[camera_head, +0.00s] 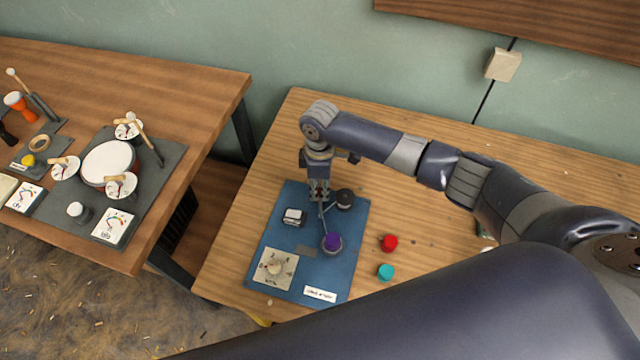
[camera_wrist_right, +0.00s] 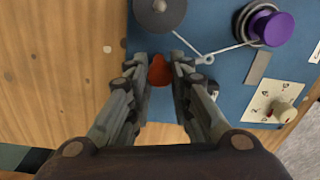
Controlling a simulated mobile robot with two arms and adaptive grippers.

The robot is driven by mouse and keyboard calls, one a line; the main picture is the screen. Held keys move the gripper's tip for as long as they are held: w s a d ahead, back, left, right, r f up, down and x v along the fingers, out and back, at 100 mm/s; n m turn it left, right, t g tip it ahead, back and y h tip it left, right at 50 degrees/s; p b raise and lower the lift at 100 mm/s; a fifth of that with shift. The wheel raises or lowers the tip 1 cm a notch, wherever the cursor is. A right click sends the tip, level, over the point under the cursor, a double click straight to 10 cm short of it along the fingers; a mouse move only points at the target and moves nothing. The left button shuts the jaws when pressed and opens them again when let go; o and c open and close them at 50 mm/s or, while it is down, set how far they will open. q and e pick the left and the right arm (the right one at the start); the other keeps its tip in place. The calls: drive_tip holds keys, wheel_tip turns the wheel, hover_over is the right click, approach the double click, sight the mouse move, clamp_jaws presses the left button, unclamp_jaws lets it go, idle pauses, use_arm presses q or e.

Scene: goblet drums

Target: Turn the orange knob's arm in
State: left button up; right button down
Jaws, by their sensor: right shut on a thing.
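An orange-red knob (camera_wrist_right: 160,72) sits between the fingers of my right gripper (camera_wrist_right: 160,82) in the right wrist view. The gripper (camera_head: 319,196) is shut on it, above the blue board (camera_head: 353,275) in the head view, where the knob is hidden. Two thin metal arms (camera_wrist_right: 228,49) meet at a small ring (camera_wrist_right: 205,59) just beside the fingertips. One runs toward the black disc (camera_wrist_right: 160,12), the other to the purple knob (camera_wrist_right: 270,27). In the head view the purple knob (camera_head: 332,241) and black disc (camera_head: 345,198) show on the board. My left gripper is not in view.
The board also carries a white dial plate (camera_head: 275,268) and a white switch-like block (camera_head: 293,216). A red cap (camera_head: 389,242) and a teal cap (camera_head: 385,272) lie on the wooden table (camera_head: 440,300) to its right. A second table (camera_head: 205,95) with drums stands left, across a gap.

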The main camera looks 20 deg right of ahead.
sight(319, 189)
drive_tip(key=shift+w+r+n, duration=0.1)
drive_tip(key=shift+n, duration=0.5)
drive_tip(key=c, duration=1.7)
unclamp_jaws()
drive_tip(key=shift+a, duration=0.1)
drive_tip(key=r, duration=1.2)
drive_tip(key=shift+w, duration=0.2)
drive_tip(key=shift+f, duration=0.1)
